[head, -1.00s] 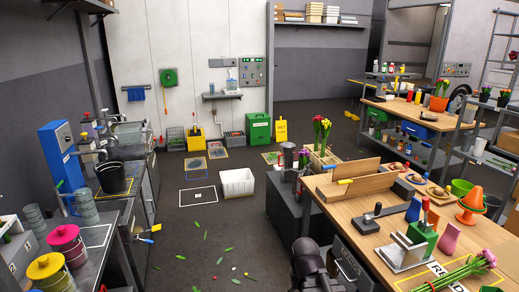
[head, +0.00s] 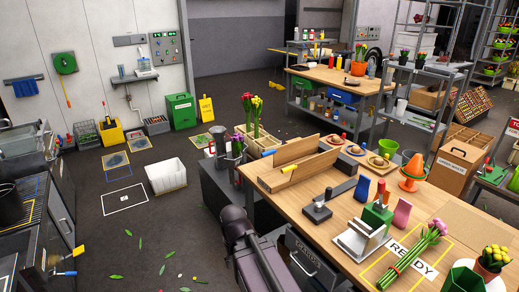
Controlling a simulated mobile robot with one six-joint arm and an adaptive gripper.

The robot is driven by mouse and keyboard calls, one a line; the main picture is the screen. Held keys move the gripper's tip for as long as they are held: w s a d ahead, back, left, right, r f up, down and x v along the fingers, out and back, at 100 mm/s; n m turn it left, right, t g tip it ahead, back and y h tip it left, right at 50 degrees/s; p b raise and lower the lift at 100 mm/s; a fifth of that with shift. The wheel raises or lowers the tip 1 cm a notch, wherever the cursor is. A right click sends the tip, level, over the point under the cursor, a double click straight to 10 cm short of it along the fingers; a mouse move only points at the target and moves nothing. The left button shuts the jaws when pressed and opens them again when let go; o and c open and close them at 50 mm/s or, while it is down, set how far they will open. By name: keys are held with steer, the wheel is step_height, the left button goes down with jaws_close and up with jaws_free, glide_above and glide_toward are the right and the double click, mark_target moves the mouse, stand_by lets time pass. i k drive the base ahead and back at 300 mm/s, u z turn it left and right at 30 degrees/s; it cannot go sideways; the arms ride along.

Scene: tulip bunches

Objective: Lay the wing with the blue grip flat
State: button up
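A wooden fixture with two raised boards stands on the near wooden workbench (head: 335,215). The wing with the blue grip (head: 297,149) is the far board, standing raised on its long edge. Its blue grip (head: 268,153) is at the left end. The wing with the yellow grip (head: 316,165) is the near board, also raised, and its yellow grip (head: 289,169) faces me. The space between the boards is mostly hidden. Part of my dark arm shows at the bottom centre, left of the bench. My gripper cannot be made out.
A black-handled tool (head: 330,201) and a green-and-metal device (head: 367,229) stand in front of the fixture. A tulip crate (head: 250,140) stands behind.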

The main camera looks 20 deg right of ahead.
mark_target(287, 154)
steer(key=u, duration=0.1)
steer(key=i, duration=1.1)
steer(key=u, duration=0.1)
